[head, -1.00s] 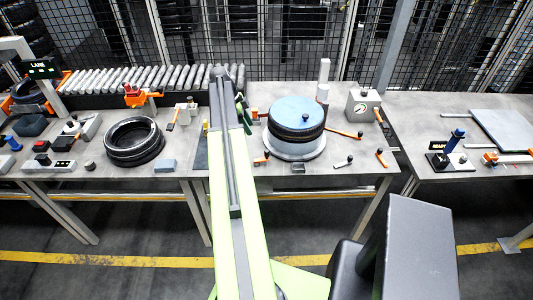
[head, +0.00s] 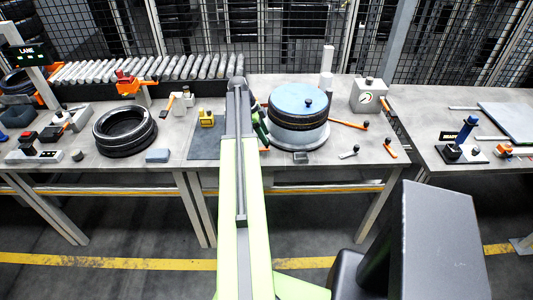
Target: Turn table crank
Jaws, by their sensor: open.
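The turntable (head: 293,151) is a pale round base carrying a black tyre (head: 298,120) with a blue disc (head: 301,99) on top. A crank with an orange bar and black knob (head: 349,124) sticks out from its right side. My arm reaches up the middle of the view. My gripper (head: 262,132), dark and green, is at the left side of the turntable, across from the crank and apart from it. It is open with nothing seen in it. My arm partly hides its fingers, and I cannot tell whether it touches the turntable.
A grey gauge box (head: 369,97) stands behind the crank; a white post (head: 327,60) stands behind the turntable. Small levers (head: 349,152) lie near the front edge. A loose tyre (head: 125,132) and yellow block (head: 207,118) are left of my arm. A second table (head: 425,105) stands at right.

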